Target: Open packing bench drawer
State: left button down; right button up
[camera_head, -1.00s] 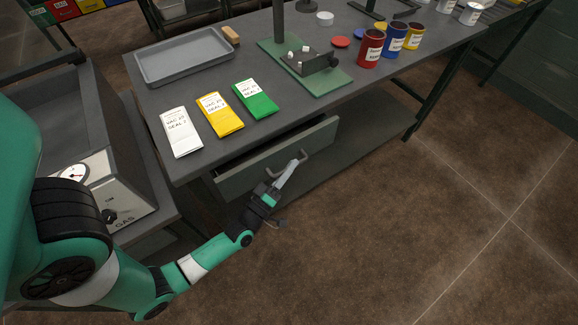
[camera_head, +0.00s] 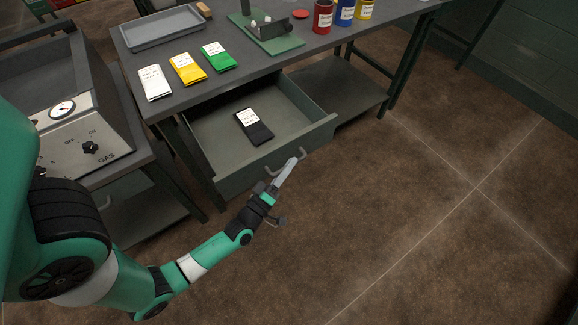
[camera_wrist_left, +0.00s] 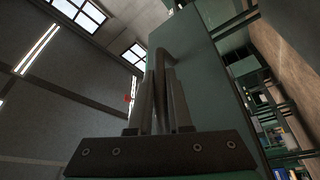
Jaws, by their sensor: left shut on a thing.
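The packing bench drawer (camera_head: 280,163) is pulled well out from under the bench top. Inside it lies a black packet (camera_head: 254,127) with a white label. My left gripper (camera_head: 287,172) is at the drawer front, shut on the drawer handle (camera_head: 298,157). In the left wrist view the gripper (camera_wrist_left: 161,95) has its two fingers on either side of the handle (camera_wrist_left: 161,65), against the green drawer front (camera_wrist_left: 205,95). My right gripper is not in view.
White (camera_head: 154,82), yellow (camera_head: 187,68) and green (camera_head: 218,56) packets lie on the bench top (camera_head: 270,62) beside a grey tray (camera_head: 163,28). A grey machine with a gauge (camera_head: 62,109) stands at left. The floor (camera_head: 420,220) to the right is clear.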

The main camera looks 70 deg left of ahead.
pick_arm(q)
jog(key=shift+d, duration=0.3)
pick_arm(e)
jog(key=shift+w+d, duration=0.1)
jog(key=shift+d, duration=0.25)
pick_arm(q)
jog(key=shift+a, duration=0.15)
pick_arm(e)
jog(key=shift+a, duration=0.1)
pick_arm(q)
jog(key=c, duration=0.8)
grip_release()
jog(key=shift+c, duration=0.2)
jog(key=p+v, duration=0.2)
jog(key=v, duration=0.9)
jog(key=shift+s+d, duration=0.2)
jog(key=shift+s, duration=0.05)
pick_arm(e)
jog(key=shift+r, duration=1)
